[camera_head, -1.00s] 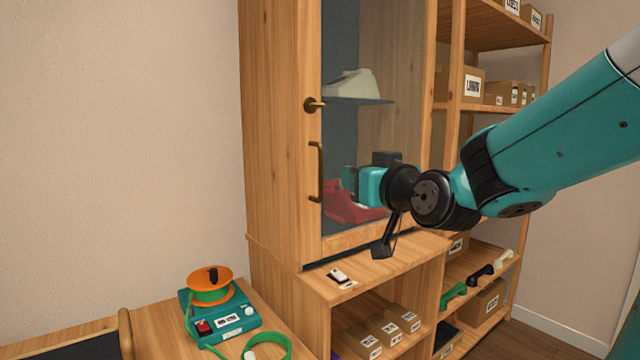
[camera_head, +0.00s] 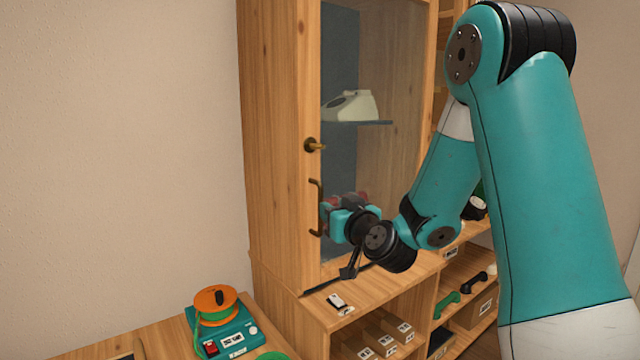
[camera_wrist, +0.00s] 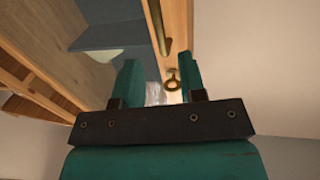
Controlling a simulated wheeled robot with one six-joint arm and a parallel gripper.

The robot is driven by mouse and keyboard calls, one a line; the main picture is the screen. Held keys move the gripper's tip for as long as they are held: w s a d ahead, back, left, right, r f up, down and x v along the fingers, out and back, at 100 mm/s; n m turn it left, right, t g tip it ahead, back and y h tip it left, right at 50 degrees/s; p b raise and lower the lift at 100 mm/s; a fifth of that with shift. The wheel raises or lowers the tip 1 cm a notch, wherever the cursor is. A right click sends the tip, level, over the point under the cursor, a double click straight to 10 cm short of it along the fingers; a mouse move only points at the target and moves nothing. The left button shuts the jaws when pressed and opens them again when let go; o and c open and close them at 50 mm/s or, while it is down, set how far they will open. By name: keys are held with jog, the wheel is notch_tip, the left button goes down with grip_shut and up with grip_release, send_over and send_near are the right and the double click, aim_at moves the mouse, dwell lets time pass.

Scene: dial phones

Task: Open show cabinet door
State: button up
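The show cabinet door (camera_head: 385,165) is a wood-framed glass panel and looks closed. Its dark bar handle (camera_head: 316,208) stands upright on the left frame, below a brass knob or key (camera_head: 313,145). My gripper (camera_head: 328,216) is at the handle's right side, in front of the glass. In the wrist view my gripper (camera_wrist: 160,66) is open, its two teal fingers apart. The handle (camera_wrist: 157,25) shows ahead, lined up with the gap between the fingers, and the brass knob (camera_wrist: 172,80) shows in that gap. I cannot tell whether the fingers touch the handle.
A cream phone (camera_head: 352,106) stands on a shelf behind the glass. A white switch-like item (camera_head: 339,303) lies on the ledge below the door. A teal device with an orange reel (camera_head: 222,325) is on the lower left table. Shelves with boxes and handsets stand at the right.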

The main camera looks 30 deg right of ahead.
aim_at(321, 199)
jog(key=w+p, duration=0.1)
jog(key=w, duration=0.1)
jog(key=w+p, duration=0.2)
jog(key=w+d+p, duration=0.1)
jog(key=w, duration=0.2)
jog(key=shift+r+p, duration=0.2)
jog(key=shift+p, duration=0.2)
jog(key=shift+w+d+f, duration=0.15)
jog(key=shift+w+f, duration=0.05)
jog(key=shift+w, duration=0.2)
grip_shut()
